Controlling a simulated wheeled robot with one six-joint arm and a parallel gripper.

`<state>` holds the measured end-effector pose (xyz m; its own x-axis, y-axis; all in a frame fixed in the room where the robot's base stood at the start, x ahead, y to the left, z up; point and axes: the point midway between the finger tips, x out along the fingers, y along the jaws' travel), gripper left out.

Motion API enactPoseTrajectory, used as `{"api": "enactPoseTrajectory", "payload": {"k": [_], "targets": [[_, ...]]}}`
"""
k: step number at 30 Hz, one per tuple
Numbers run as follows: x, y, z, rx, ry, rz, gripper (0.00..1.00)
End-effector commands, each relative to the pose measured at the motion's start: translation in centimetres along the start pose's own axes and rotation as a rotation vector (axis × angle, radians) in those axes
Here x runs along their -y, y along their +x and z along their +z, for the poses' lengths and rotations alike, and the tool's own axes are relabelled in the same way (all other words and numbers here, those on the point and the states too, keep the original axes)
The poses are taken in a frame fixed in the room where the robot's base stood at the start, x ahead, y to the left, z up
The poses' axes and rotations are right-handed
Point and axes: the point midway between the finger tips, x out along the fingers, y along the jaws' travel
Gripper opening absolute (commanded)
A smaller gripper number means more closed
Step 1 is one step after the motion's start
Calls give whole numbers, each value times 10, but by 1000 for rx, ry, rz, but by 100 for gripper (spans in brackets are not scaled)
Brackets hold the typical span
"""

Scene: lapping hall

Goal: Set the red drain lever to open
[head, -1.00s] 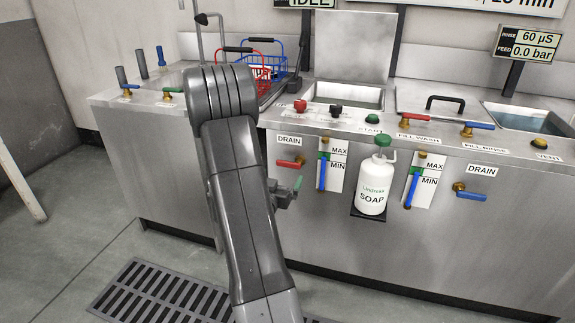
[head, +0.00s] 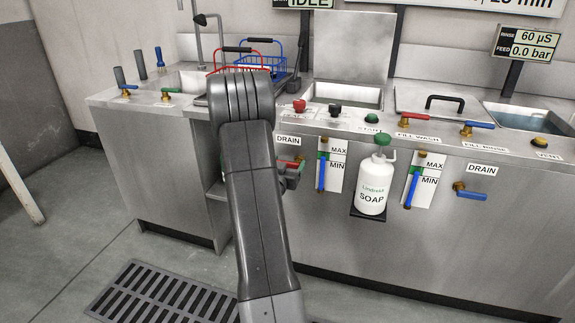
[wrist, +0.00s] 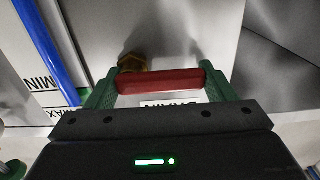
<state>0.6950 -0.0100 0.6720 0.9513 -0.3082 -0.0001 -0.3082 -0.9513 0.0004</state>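The red drain lever (wrist: 160,83) lies sideways below the left DRAIN label, its brass fitting (wrist: 135,62) at one end. In the wrist view it spans the gap between the green fingers of my gripper (wrist: 158,73). The fingers are wide apart, one near each end of the lever; I cannot tell whether they touch it. In the head view my gripper (head: 291,174) is at the panel front and partly covers the lever (head: 292,164). My arm hides part of this area.
A level gauge with a blue tube (head: 322,172) is just right of the lever. A white soap bottle (head: 371,186) stands on a bracket farther right. A blue drain lever (head: 472,195) is at far right. A floor grate (head: 165,292) lies in front.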

Motion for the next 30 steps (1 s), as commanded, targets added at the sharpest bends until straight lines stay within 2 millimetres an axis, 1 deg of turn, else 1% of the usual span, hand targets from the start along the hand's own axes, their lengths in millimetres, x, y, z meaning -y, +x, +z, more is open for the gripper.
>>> {"api": "enactPoseTrajectory", "payload": {"k": [1, 5, 6, 11, 17, 23, 30], "targets": [[0, 0, 0, 0, 0, 0, 64], [0, 0, 0, 0, 0, 0, 38], [0, 0, 0, 0, 0, 0, 36], [0, 0, 0, 0, -9, 1, 36], [0, 0, 2, 1, -73, 1, 36], [0, 0, 6, 1, -209, 1, 36], [-2, 0, 13, 1, -431, 2, 36]]}}
